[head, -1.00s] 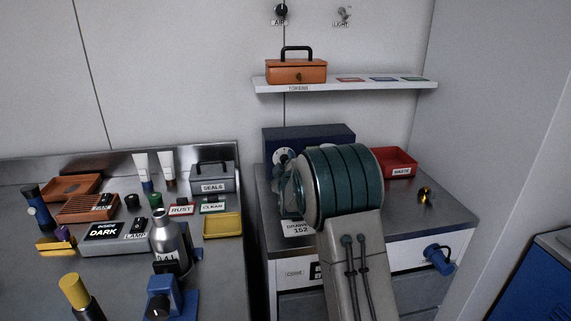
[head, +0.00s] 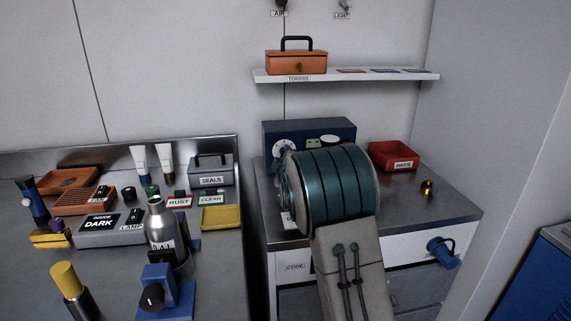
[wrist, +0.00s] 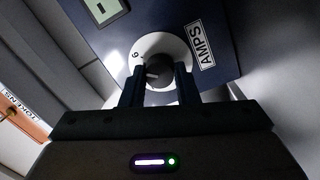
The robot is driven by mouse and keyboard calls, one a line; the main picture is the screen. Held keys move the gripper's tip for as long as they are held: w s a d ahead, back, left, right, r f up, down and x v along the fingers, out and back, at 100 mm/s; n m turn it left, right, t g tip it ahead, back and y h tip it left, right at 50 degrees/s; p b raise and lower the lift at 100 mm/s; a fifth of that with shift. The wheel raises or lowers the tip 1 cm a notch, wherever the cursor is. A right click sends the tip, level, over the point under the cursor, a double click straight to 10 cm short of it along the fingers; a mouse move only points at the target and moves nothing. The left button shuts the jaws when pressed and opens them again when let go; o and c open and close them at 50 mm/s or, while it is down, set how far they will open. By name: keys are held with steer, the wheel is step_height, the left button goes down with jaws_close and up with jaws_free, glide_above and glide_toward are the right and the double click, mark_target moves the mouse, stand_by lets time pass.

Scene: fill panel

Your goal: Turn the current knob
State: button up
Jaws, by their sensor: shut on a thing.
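The dark blue power box (head: 345,126) stands at the back of the right-hand cabinet. In the wrist view the dark current knob (wrist: 157,68) sits in the middle of the white dial (wrist: 178,46), beside an AMPS label (wrist: 201,45). My gripper (wrist: 158,82) has one finger on each side of the knob and is shut on it. A pale pointer mark on the knob shows between the fingers. In the head view my arm hides the gripper.
A grey display (wrist: 103,10) is on the box face. A red waste tray (head: 393,156) and a small brass item (head: 427,187) are right of my arm. An orange tokens case (head: 296,62) sits on the shelf above. The left bench (head: 222,268) holds several objects.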

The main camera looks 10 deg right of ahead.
steer(key=n+b, duration=0.4)
steer(key=shift+f, duration=0.3)
steer(key=shift+r+n+b, duration=0.15)
steer(key=shift+n+b, duration=1.35)
steer(key=shift+n, duration=0.2)
steer(key=shift+r, duration=0.1)
steer(key=o, duration=1)
